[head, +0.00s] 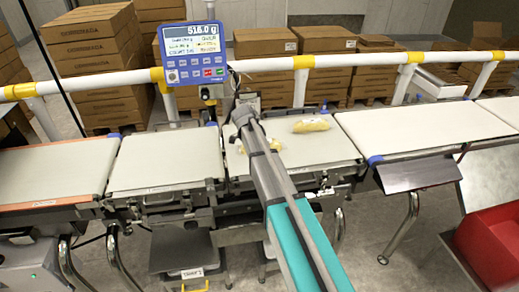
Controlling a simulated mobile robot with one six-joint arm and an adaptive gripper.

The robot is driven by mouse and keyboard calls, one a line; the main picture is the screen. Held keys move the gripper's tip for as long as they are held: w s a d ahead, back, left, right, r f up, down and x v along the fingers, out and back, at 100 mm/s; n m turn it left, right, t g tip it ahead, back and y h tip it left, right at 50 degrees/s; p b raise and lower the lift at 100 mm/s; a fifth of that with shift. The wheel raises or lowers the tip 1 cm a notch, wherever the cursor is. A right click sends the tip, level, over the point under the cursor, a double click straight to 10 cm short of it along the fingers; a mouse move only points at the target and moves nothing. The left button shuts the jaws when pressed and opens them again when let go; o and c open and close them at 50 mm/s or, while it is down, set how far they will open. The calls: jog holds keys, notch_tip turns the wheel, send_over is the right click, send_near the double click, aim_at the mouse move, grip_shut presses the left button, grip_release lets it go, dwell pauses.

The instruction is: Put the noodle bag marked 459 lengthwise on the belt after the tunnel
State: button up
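A yellowish noodle bag (311,124) lies on the third belt section (325,148), just right of my arm, its long side running roughly left to right. Any number on it is too small to read. My arm reaches in from the bottom, over this belt. My gripper (241,112) is at its far end, near the belt's back left; its fingers are hidden or too small to tell open from shut. Small yellow patches (275,145) show beside the arm; I cannot tell what they are. I cannot make out a tunnel clearly.
Other belt sections, at left (165,161) and right (425,126), are bare. A blue weigh display (193,53) stands behind the belts, before a white rail (340,60). A dark plate (418,173) juts out front right, near a red bin (492,245). Cardboard boxes (95,45) stand behind.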

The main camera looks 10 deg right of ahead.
dwell(0.4)
jog(key=c, duration=1.1)
jog(key=shift+c, duration=0.2)
jog(key=shift+r, duration=0.25)
notch_tip(320, 180, up, 2)
jog(key=p, duration=0.2)
jog(key=shift+r+p, duration=0.1)
jog(key=shift+p, duration=0.25)
jog(key=s+d+r+p, duration=0.1)
jog(key=s+r+p, duration=0.9)
jog(key=s, duration=0.4)
jog(key=shift+r, duration=0.2)
